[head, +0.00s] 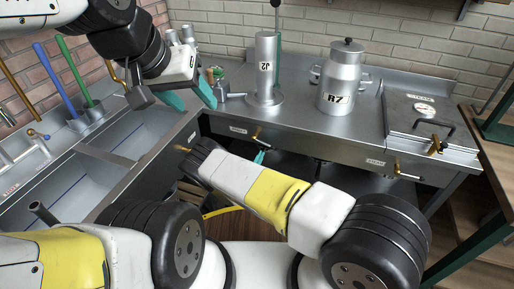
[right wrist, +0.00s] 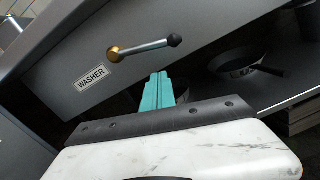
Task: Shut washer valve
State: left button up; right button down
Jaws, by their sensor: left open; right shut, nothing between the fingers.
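The washer valve shows in the right wrist view as a lever (right wrist: 146,48) with a brass hub and a black ball tip, above the WASHER label (right wrist: 92,77). The lever points right and slightly up, across the panel. In the head view the valve (head: 256,133) is on the counter's front panel. My right gripper (right wrist: 158,90) is shut and empty, its teal fingertips just below the lever with a small visible gap; its tips also show in the head view (head: 261,157). My left gripper (head: 190,97) is open and empty over the counter's left corner.
Sinks (head: 115,160) lie left. A dark pan (right wrist: 245,68) sits under the counter.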

jog(key=shift+d+r, duration=0.2)
jog(key=shift+r, duration=0.5)
jog(key=shift+d+r, duration=0.2)
jog(key=shift+r, duration=0.45)
jog(key=r+n, duration=0.1)
jog(key=n, duration=0.1)
jog(key=shift+d+r+n, duration=0.3)
jog(key=shift+d+r, duration=0.1)
jog(key=shift+s+f, duration=0.1)
jog(key=shift+f, duration=0.05)
